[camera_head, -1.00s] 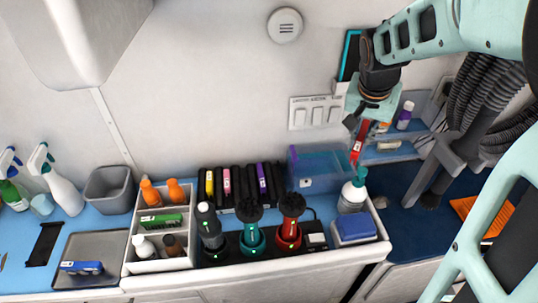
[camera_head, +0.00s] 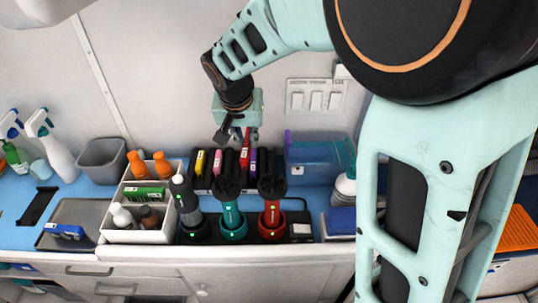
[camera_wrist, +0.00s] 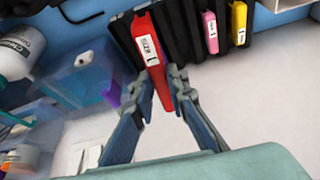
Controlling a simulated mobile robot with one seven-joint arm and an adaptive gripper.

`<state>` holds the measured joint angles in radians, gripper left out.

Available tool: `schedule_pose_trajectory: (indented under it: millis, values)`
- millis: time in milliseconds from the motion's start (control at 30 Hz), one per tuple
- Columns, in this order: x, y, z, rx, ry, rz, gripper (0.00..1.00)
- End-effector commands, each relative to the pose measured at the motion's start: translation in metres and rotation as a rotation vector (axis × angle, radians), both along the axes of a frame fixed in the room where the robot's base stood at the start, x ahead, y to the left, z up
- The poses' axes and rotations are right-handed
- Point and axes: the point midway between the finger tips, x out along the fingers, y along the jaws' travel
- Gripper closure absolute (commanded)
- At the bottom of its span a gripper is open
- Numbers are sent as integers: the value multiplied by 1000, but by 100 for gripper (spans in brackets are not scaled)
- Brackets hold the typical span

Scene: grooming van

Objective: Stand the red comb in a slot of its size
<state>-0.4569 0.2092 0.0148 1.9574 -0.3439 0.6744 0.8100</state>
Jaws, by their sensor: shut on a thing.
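My gripper (camera_head: 238,138) hangs above the black slotted rack (camera_head: 230,183) at the back of the counter. It is shut on the red comb (camera_head: 245,153), which also shows between my fingers in the wrist view (camera_wrist: 151,52). The comb has a white label reading "SIZE", its figure unclear. It appears upright, over or in front of the rack; I cannot tell whether its lower end is inside a slot. A yellow comb (camera_head: 200,162), a pink comb (camera_head: 217,162) and a purple one (camera_head: 253,161) stand in the rack. Yellow (camera_wrist: 239,22) and pink (camera_wrist: 210,32) also show in the wrist view.
Black, teal (camera_head: 232,222) and red (camera_head: 272,220) tools stand in front of the rack. A white divided caddy (camera_head: 125,236) with bottles is to the left.

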Motion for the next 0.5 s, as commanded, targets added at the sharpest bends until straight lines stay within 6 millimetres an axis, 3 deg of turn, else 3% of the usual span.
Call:
schedule_pose_trajectory:
  millis: [33,100,233,367,500]
  values:
    - [-7,25,-19,-1,0,33,100]
    - [-16,49,-31,0,-2,61,100]
    - [-29,80,-45,2,-3,95,100]
    - [-31,87,-48,3,-5,104,100]
    - [-18,64,-46,4,-5,99,100]
